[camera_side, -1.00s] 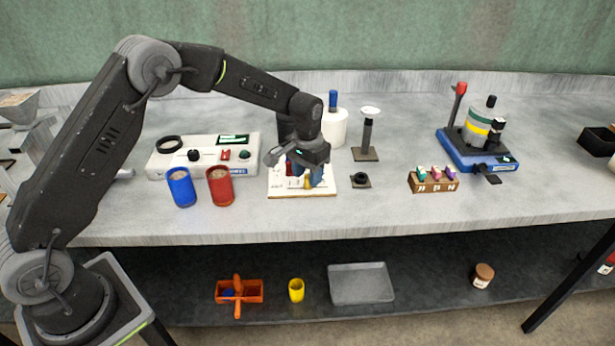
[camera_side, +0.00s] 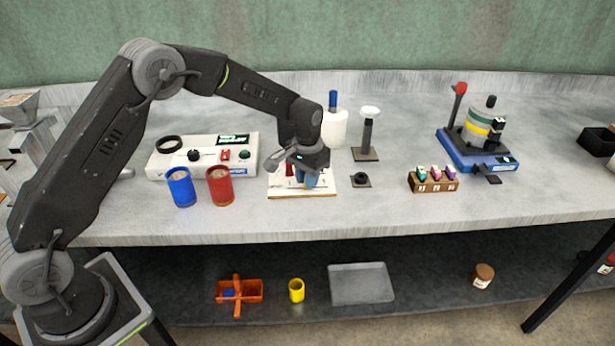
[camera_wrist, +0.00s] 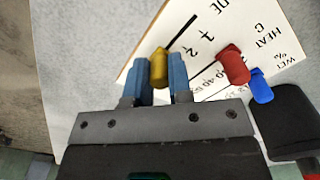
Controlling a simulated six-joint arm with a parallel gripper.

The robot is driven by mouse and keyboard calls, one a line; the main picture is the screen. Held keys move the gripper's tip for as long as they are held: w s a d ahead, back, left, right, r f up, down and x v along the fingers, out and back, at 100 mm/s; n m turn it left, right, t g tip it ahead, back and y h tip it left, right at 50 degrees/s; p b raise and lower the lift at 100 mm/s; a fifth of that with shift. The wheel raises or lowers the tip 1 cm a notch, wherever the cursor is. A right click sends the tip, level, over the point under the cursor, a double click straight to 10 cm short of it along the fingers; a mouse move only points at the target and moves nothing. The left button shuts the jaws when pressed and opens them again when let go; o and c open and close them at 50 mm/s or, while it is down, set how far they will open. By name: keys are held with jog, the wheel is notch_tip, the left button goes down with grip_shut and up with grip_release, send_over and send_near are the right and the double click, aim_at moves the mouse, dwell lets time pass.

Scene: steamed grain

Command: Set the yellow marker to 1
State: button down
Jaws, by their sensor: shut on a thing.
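The yellow marker (camera_wrist: 159,67) is a small rounded knob on the white marked board (camera_wrist: 150,43). In the wrist view my gripper (camera_wrist: 160,74) has one blue finger on each side of it and is shut on it. A dark slot line runs from beside the marker, and printed numerals stand next to it, too skewed to read surely. In the side view my gripper (camera_side: 306,180) is low over the board (camera_side: 283,189) and hides the yellow marker.
A red marker (camera_wrist: 233,66) and a blue marker (camera_wrist: 260,86) are right of my gripper on the board. Blue (camera_side: 181,188) and red (camera_side: 219,187) cups stand left of the board. A small dark knob on a plate (camera_side: 361,180) is close on the right.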

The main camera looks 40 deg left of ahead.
aim_at(288, 189)
jog(key=shift+s+a, duration=1.7)
jog(key=shift+a, duration=0.1)
jog(key=c, duration=1)
grip_release()
jog(key=shift+c, duration=0.2)
notch_tip(288, 189, up, 14)
